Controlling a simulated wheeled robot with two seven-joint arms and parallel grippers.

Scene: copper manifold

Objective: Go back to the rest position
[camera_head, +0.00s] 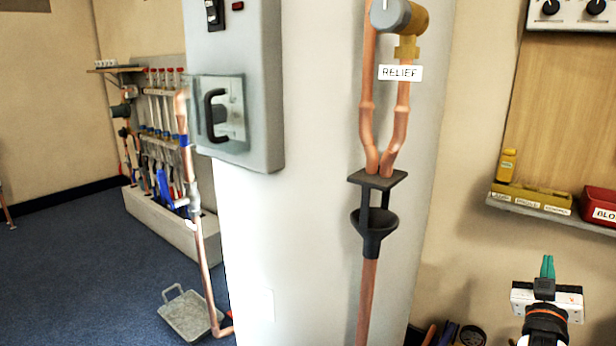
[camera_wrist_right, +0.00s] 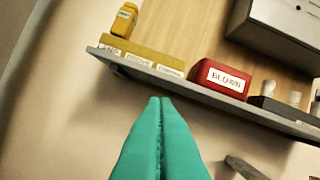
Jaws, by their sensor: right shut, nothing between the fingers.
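My right gripper (camera_head: 547,268) is at the lower right of the head view, with teal fingers pointing up. Its fingers also fill the lower middle of the right wrist view (camera_wrist_right: 160,104), pressed together with nothing between them. It is in front of the bare wall, below a shelf (camera_head: 545,208), and apart from it in the picture. My left gripper is not in either view.
The shelf holds a yellow labelled block (camera_head: 535,196) and a red bin (camera_head: 601,205). A white cylinder (camera_head: 310,250) stands in the middle with copper pipes, a black funnel (camera_head: 374,228) and a grey box (camera_head: 235,90). A grey tray (camera_head: 187,314) lies on the blue floor at left.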

